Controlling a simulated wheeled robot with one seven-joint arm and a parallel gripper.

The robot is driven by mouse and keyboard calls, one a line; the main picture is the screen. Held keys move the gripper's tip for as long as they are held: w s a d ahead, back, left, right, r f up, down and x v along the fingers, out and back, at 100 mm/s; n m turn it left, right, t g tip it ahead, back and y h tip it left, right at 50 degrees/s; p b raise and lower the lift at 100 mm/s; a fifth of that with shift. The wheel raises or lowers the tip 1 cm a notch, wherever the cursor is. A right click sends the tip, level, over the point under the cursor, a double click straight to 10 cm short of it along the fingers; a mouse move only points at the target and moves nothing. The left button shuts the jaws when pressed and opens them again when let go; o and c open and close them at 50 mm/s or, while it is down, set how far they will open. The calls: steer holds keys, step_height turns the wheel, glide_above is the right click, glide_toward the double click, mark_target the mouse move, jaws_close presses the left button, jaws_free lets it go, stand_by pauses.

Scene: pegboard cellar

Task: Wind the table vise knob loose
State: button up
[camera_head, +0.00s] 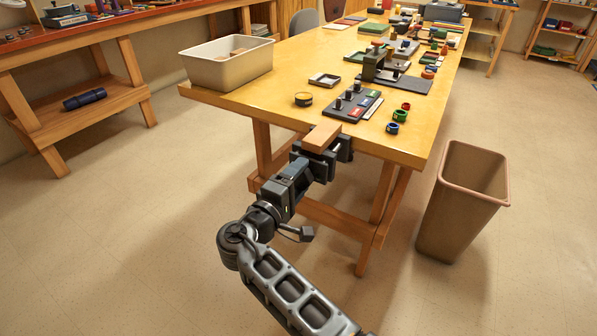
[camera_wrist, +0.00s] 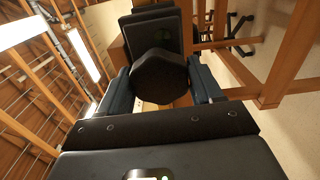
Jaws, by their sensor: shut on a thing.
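The table vise (camera_head: 343,151) is at the table's near edge, dark, with a wooden block (camera_head: 322,138) at its top. My gripper (camera_head: 310,166) reaches up to the vise from the front. In the wrist view, the dark, many-sided knob (camera_wrist: 160,77) sits between the two fingers of my gripper (camera_wrist: 162,88), one finger on each side. The gripper is shut on the knob. Behind the knob is a dark vise plate (camera_wrist: 150,28). In the head view the knob is hidden by my gripper.
The yellow table (camera_head: 240,96) carries a grey bin (camera_head: 227,72), a small round tin (camera_head: 303,99), a dark tray with several knobs and coloured pieces, and several coloured rings. A brown waste bin (camera_head: 455,215) stands on the floor at right. The floor left of my arm is clear.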

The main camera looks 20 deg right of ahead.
steer(key=n+p, duration=0.2)
steer(key=n, duration=0.2)
steer(key=shift+r+p, duration=0.1)
steer(key=shift+p, duration=0.2)
steer(key=shift+a+n+p, duration=0.1)
steer(key=shift+n+p, duration=0.35)
steer(key=shift+n, duration=0.45)
steer(key=o, duration=1)
steer(key=shift+c, duration=0.2)
steer(key=v, duration=0.7)
steer(key=shift+s+a, duration=0.25)
